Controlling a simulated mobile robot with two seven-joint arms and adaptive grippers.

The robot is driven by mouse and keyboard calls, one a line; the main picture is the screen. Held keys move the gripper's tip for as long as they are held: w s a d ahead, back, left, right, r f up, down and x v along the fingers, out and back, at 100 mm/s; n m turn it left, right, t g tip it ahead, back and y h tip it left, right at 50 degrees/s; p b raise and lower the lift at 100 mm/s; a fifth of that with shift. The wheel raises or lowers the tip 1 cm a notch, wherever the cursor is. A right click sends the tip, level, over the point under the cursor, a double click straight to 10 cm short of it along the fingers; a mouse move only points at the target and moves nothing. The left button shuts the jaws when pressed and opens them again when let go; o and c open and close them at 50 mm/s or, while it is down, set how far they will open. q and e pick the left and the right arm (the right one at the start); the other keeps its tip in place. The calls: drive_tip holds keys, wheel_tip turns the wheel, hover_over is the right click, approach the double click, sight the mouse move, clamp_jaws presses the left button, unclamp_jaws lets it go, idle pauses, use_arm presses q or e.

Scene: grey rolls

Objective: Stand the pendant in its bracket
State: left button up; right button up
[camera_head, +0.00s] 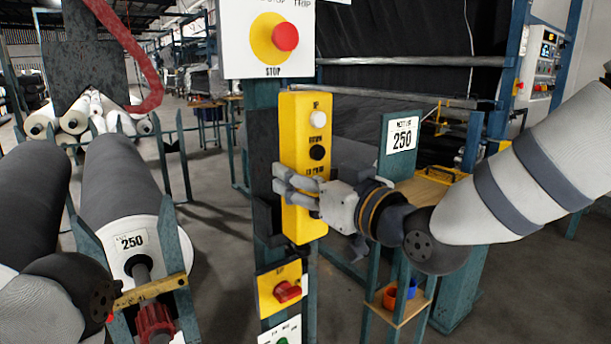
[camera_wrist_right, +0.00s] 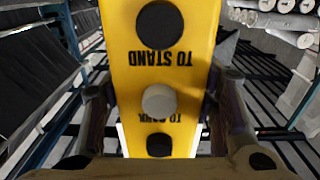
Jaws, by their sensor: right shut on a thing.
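The pendant (camera_head: 305,135) is a tall yellow box with white and black buttons, upright in front of the teal post in the head view. My right gripper (camera_head: 300,190) comes from the right and is shut on its lower half. In the right wrist view the pendant (camera_wrist_right: 160,60) shows upside down between the two fingers of the gripper (camera_wrist_right: 160,115). A dark bracket-like part (camera_head: 263,218) is on the post, left of the pendant's lower end. Whether the pendant touches it I cannot tell. My left gripper is not in view; only part of its arm shows at lower left.
A white panel with a red stop button (camera_head: 285,37) is above the pendant. A yellow switch box with a red knob (camera_head: 279,289) is below it. A grey roll (camera_head: 118,180) lies at left. A sign reading 250 (camera_head: 402,136) and a small shelf (camera_head: 395,305) stand at right.

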sight(272, 158)
drive_tip(key=shift+r, duration=0.1)
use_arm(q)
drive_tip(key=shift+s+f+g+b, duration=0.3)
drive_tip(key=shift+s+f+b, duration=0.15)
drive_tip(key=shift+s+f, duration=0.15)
use_arm(e)
drive_tip(key=shift+x, duration=2.35)
drive_tip(key=shift+d, duration=0.1)
drive_tip(key=shift+w, duration=0.1)
drive_tip(key=shift+w+a, duration=0.45)
drive_tip(key=shift+w, duration=0.05)
drive_tip(key=shift+w+a+b, duration=0.4)
drive_tip(key=shift+w+a, duration=0.05)
drive_tip(key=shift+w, duration=0.1)
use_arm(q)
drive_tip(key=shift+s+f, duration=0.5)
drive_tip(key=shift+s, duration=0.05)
